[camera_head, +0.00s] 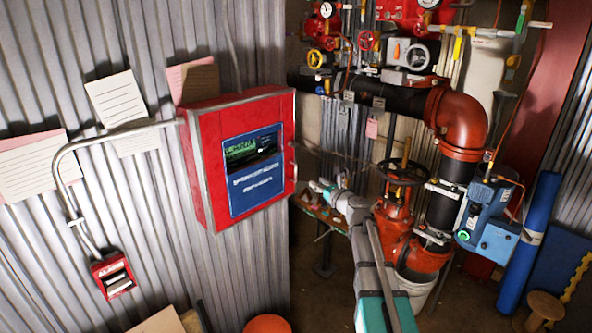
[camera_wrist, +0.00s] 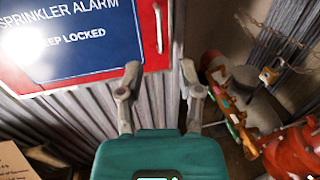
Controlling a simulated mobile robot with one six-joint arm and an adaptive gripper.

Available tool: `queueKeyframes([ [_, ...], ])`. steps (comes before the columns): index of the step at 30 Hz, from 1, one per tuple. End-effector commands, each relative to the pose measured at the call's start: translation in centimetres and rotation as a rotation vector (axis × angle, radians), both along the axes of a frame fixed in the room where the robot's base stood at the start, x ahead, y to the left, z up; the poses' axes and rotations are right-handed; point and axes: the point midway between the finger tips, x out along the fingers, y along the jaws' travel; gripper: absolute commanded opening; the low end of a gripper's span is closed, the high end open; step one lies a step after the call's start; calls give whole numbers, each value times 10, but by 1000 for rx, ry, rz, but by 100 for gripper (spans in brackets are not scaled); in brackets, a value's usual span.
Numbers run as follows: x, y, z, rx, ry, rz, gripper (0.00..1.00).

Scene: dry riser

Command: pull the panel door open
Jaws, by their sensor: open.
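The panel is a red box (camera_head: 212,170) on the corrugated wall in the head view, with a blue sign (camera_head: 257,190) on its door. The door looks closed. In the wrist view the red door (camera_wrist: 158,62) fills the upper left, with a blue sign (camera_wrist: 75,40) reading "SPRINKLER ALARM" and "KEEP LOCKED". A slim metal handle (camera_wrist: 158,28) stands upright near its right edge. My gripper (camera_wrist: 160,76) is open and empty, its fingertips below the handle and apart from it in the picture. In the head view my gripper (camera_head: 320,188) is right of the panel's lower right corner.
Red and black pipes (camera_head: 462,125) with valves and gauges fill the right side. A blue motor unit (camera_head: 487,225) is beside them. A low bench with loose parts (camera_head: 318,212) is behind my arm. A small red alarm box (camera_head: 113,275) is at lower left.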

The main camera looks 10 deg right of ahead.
Motion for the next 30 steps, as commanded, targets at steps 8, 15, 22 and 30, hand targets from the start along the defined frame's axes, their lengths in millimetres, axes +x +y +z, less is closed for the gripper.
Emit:
queueKeyframes([
  [8, 2, 1, 0, -3, 0, 2, 47],
  [15, 18, 8, 0, -4, -1, 3, 47],
  [22, 46, 20, 0, -5, -1, 3, 47],
  [30, 84, 38, 0, -5, -1, 3, 47],
])
